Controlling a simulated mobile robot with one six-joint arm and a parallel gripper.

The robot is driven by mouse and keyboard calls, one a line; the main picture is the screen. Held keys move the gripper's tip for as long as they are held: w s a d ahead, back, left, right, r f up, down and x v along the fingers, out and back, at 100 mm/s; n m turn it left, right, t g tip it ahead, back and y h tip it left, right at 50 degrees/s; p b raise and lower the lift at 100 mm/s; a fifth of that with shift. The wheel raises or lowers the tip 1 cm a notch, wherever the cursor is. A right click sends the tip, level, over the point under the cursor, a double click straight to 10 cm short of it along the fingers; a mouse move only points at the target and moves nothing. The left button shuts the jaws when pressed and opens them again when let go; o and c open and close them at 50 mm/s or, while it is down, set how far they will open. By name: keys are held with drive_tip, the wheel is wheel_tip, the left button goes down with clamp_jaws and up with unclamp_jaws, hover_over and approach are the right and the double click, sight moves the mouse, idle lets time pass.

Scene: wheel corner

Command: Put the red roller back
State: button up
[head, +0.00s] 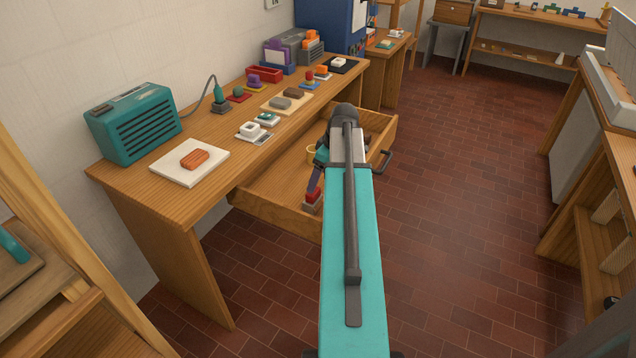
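My gripper (314,188) reaches down into the open wooden drawer (268,206), mostly hidden behind my teal arm. A small red piece with a pale grey lower part, possibly the red roller (312,198), shows at its tip, near the drawer's front wall. I cannot tell whether the gripper is shut on it or only beside it. A yellow round item (312,154) lies farther back in the drawer, partly hidden by the arm.
The wooden desk (130,178) above the drawer holds a teal radio (133,122), an orange block on a white board (190,178), a red tray (264,74) and several stamp-like items. Tiled floor (455,200) right of the arm is clear.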

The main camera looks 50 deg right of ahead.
drive_tip(key=shift+s+r, duration=0.15)
drive_tip(key=shift+r, duration=0.3)
idle(0.6)
